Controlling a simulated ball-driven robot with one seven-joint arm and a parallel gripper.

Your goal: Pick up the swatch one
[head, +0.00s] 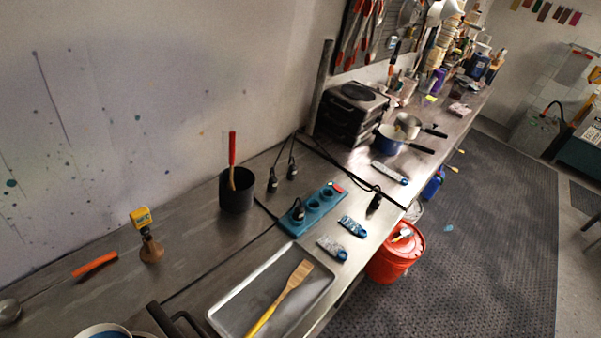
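I cannot tell for sure which thing is the swatch one. A row of small coloured strips (545,11) hangs on the far wall at the top right, like colour swatches. On the steel worktop (190,255), small blue and grey-white flat pieces lie near the front edge: one (352,226) right of the teal power strip, one (332,249) below it, and a longer one (389,172) further back. Their markings are too small to read. My gripper is not in view.
A black pot (237,199), a teal power strip (313,210), cables and a blue saucepan (390,142) occupy the worktop. An orange-red bucket (394,262) stands beside it. The dark floor mat (480,230) is mostly clear.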

